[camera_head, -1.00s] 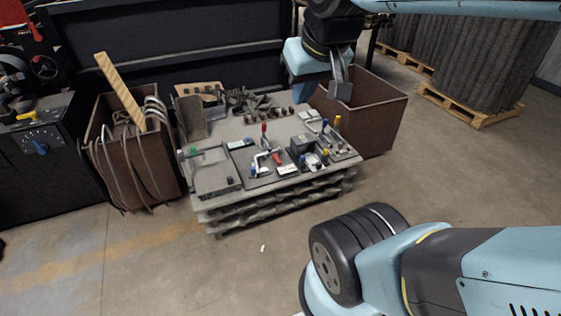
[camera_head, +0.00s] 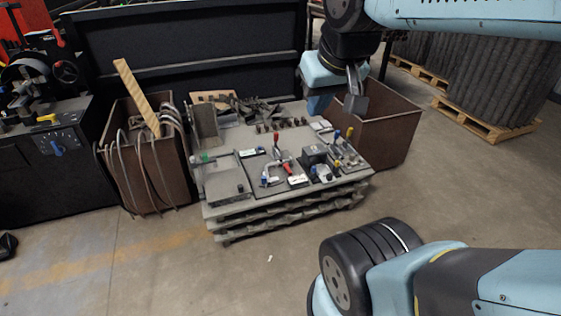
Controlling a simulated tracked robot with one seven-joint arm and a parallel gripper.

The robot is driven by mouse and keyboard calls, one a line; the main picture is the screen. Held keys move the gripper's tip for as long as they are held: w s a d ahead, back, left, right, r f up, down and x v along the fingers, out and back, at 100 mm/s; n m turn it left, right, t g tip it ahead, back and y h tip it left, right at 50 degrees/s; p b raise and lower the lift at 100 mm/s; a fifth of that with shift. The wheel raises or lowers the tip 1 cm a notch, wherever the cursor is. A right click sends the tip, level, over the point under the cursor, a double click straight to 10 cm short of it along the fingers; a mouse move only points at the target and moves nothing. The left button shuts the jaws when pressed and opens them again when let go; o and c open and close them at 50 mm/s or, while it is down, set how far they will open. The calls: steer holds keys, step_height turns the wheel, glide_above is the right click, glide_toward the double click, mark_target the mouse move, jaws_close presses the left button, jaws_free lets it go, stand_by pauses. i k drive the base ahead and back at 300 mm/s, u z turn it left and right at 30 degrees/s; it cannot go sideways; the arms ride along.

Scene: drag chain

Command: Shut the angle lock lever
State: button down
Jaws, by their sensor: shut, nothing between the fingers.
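A work table (camera_head: 224,211) stands in the middle of the view, with small tools and clamps on top. A red upright handle (camera_head: 276,139) and a red lever (camera_head: 289,167) belong to a clamp-like fixture near its front. Yellow (camera_head: 350,131) and blue (camera_head: 337,135) handles stand at its right side. I cannot tell which of these parts is the angle lock lever, or whether it is open. My gripper (camera_head: 355,103) is shut and empty. It hangs in front of the right brown bin in the picture, apart from the red handles.
A brown bin (camera_head: 390,135) stands right of the table. Another bin (camera_head: 165,183) with hoses and a plank stands left of it. A dark machine (camera_head: 60,160) with a blue knob is at far left.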

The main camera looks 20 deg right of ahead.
mark_target(286, 166)
steer(key=k, duration=1.2)
steer(key=z, duration=0.55)
steer(key=i, duration=2.2)
steer(key=u, duration=0.55)
